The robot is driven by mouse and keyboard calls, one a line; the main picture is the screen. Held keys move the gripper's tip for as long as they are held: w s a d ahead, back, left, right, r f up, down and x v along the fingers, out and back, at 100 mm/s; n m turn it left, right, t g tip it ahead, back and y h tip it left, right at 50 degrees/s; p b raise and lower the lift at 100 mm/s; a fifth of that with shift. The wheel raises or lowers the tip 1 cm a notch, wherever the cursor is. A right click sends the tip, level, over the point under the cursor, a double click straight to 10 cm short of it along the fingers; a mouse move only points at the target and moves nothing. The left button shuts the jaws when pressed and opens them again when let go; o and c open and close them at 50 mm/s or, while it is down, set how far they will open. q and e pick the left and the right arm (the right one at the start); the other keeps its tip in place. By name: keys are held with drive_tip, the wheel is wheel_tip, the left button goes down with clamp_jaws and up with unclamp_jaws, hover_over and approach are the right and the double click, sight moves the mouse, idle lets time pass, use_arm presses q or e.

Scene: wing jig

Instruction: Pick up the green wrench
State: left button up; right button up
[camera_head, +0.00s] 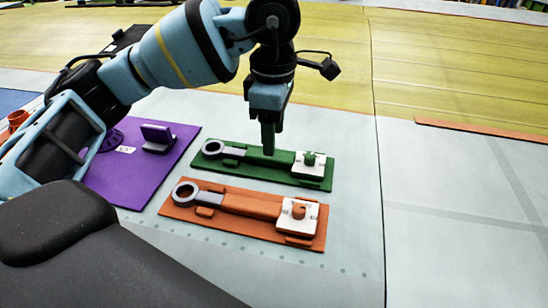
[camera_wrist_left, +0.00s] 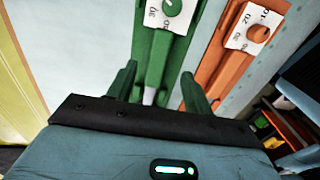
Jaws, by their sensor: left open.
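The green wrench (camera_head: 283,160) lies in a green holder (camera_head: 318,184) on the light surface, its grey ring end to the left and a white scale plate at its right end. My left gripper (camera_head: 268,148) points down over the wrench's middle. In the left wrist view the open fingers (camera_wrist_left: 159,72) are spread to either side of the green wrench (camera_wrist_left: 158,58), with nothing gripped. Whether the fingertips touch the wrench or holder cannot be told. My right gripper is not in view.
An orange wrench (camera_head: 250,206) lies in an orange holder (camera_head: 313,244) just in front of the green one. A purple board (camera_head: 135,185) with a small stand (camera_head: 158,138) is at left. The surface to the right is clear up to an orange strip (camera_head: 480,130).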

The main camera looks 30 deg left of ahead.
sight(261, 157)
use_arm(q)
drive_tip(key=shift+w+f+p, duration=0.1)
drive_tip(key=shift+f+p, duration=0.2)
drive_tip(key=shift+f, duration=2.25)
clamp_jaws()
